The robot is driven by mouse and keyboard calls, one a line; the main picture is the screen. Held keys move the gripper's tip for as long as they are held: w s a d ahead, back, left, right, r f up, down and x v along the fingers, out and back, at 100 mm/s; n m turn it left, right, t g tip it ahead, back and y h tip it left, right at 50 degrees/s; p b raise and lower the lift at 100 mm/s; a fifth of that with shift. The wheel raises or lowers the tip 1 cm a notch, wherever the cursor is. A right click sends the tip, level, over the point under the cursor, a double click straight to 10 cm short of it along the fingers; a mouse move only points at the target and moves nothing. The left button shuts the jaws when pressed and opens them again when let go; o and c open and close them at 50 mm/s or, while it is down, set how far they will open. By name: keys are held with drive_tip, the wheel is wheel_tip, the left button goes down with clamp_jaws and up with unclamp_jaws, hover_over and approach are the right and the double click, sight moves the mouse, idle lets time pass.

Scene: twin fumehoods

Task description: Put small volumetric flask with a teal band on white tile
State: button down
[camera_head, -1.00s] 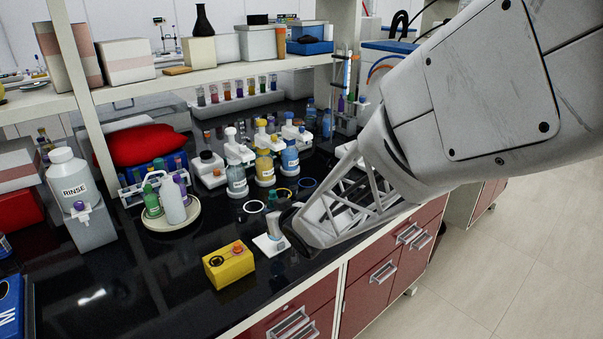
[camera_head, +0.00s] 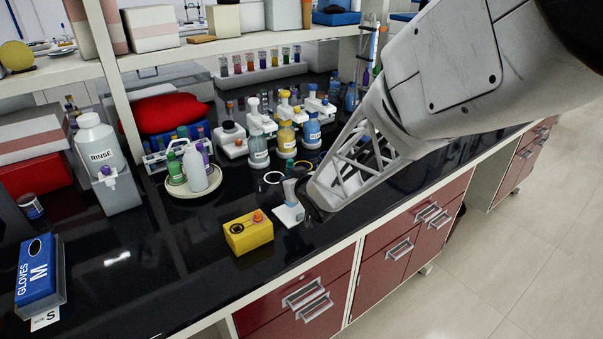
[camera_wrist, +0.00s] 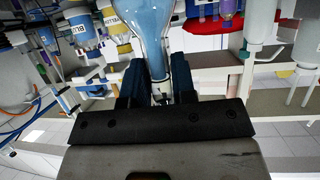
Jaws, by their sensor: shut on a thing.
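The white tile (camera_head: 286,216) lies on the black bench, behind and right of the yellow box, partly hidden by my gripper. My gripper (camera_wrist: 155,76) is shut on a clear, bluish glass flask (camera_wrist: 148,30), with the dark fingers on either side of its narrow part in the wrist view. In the head view, a pale bluish shape beside my gripper's tip (camera_head: 304,200), apparently the flask (camera_head: 289,191), is over the tile. I cannot tell whether it touches the tile. I cannot make out a teal band on it.
A yellow box (camera_head: 248,233) stands close left of the tile. Behind are ring-shaped pieces (camera_head: 273,177), labelled bottles (camera_head: 287,138) and a round tray (camera_head: 194,192) with bottles. A blue glove box (camera_head: 40,273) is at left. The bench's front edge runs close by.

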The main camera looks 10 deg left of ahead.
drive_tip(key=shift+f, duration=1)
drive_tip(key=shift+f, duration=0.2)
drive_tip(key=c, duration=0.9)
unclamp_jaws()
drive_tip(key=shift+c, duration=0.2)
drive_tip(key=shift+r, duration=0.1)
drive_tip(key=shift+r, duration=0.1)
drive_tip(key=v, duration=1.2)
drive_tip(key=shift+d, duration=0.1)
